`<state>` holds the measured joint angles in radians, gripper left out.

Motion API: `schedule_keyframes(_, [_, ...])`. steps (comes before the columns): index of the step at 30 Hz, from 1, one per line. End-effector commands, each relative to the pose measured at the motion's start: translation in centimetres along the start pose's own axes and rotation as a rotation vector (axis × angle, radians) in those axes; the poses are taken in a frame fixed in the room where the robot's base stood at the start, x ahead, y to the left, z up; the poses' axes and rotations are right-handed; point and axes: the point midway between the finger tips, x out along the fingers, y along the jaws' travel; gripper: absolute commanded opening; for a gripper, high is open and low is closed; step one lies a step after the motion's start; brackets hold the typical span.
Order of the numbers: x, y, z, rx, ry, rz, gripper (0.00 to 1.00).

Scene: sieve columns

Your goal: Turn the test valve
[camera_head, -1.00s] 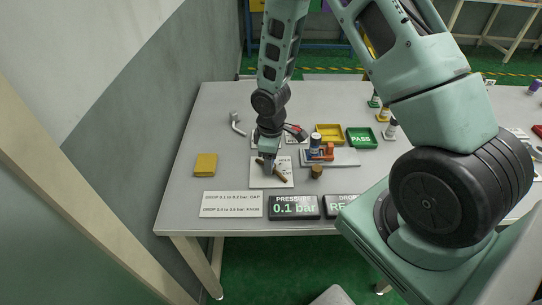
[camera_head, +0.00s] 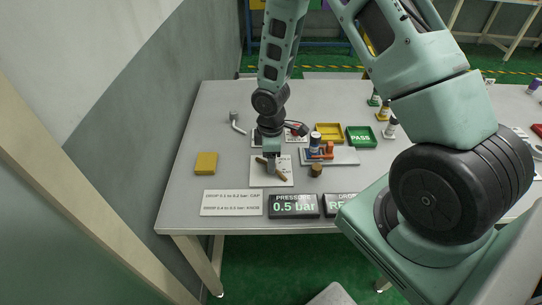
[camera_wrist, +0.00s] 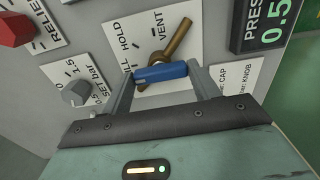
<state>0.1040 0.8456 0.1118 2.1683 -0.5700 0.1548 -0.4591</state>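The test valve is a brown lever on a white plate marked FILL, HOLD and VENT. Its lever (camera_wrist: 178,40) shows in the wrist view, one end up right past VENT and the other down near FILL. In the head view the valve lever (camera_head: 280,176) lies slanted under my gripper (camera_head: 271,168). In the wrist view my gripper (camera_wrist: 160,73) has its two fingers joined by a blue block, with no gap showing. The block covers the lever's middle. Whether the fingers touch the lever is hidden.
A pressure display (camera_head: 294,206) reads 0.5 bar. A white instruction card (camera_head: 231,203) lies left of it. A yellow block (camera_head: 206,163) is at the left. A yellow tray (camera_head: 328,132) and a green PASS tray (camera_head: 361,137) are behind. A grey knob (camera_wrist: 75,94) and red knob (camera_wrist: 14,28) are nearby.

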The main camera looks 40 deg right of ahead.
Motion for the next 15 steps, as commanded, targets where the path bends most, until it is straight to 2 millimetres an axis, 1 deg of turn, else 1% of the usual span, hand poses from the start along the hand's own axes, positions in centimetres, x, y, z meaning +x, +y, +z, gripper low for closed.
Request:
schedule_keyframes(1, [-0.1, 0.1, -0.1, -0.002, 0.002, 0.003, 0.74])
schedule_keyframes(2, [-0.1, 0.1, -0.1, -0.002, 0.002, 0.003, 0.82])
schedule_keyframes(11, [-0.1, 0.0, 0.0, 0.000, 0.001, 0.001, 0.82])
schedule_keyframes(15, [-1.2, 0.1, -0.1, 0.002, 0.002, 0.003, 0.82])
